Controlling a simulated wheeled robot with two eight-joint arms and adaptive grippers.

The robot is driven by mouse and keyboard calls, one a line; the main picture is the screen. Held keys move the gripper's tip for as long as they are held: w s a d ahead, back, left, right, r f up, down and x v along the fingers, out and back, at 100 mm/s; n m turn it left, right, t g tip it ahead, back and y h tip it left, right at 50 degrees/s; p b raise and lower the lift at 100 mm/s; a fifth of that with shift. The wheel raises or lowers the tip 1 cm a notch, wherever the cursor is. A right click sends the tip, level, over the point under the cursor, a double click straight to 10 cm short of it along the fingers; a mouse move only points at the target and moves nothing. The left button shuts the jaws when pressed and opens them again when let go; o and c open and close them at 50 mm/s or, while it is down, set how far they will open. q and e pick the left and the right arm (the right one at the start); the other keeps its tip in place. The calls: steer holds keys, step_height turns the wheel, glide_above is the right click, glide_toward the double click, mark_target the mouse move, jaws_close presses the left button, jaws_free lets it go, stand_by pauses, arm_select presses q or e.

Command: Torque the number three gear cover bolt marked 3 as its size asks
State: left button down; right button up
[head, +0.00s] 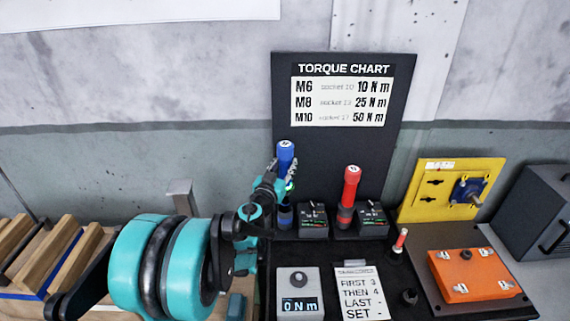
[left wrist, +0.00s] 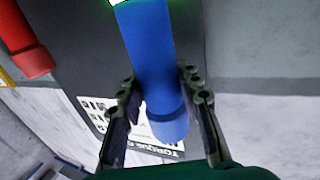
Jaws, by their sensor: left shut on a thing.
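My left gripper (head: 281,182) is shut on the blue torque tool (head: 285,153), which stands upright at the back of the black bench. In the left wrist view the blue handle (left wrist: 150,60) runs between the two fingers. The red torque tool (head: 350,188) stands upright to its right. The orange gear cover (head: 468,274) lies on a dark plate at the right, with white tags near its corners; their marks are too small to read. The torque chart (head: 343,92) gives M6 10 N m, M8 25 N m, M10 50 N m. My right gripper is not in view.
A tester (head: 299,294) reads 0 N m. A note (head: 361,293) reads FIRST 3 THEN 4 LAST - SET. Two small black boxes (head: 313,220) stand near the tools. A small red-topped tool (head: 399,240), a yellow panel (head: 452,190) and a dark case (head: 535,212) are at the right.

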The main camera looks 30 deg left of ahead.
arm_select(q)
steer(key=shift+f+b, duration=3.85)
steer(key=shift+f, duration=0.95)
steer(key=c, duration=1)
jaws_free()
steer(key=shift+s, duration=0.15)
steer(key=s, duration=0.4)
steer(key=s+d, duration=0.1)
steer(key=s, duration=0.2)
steer(key=s+d, duration=0.1)
steer(key=s, duration=0.3)
steer(key=shift+s+d, duration=0.1)
steer(key=shift+s, duration=0.2)
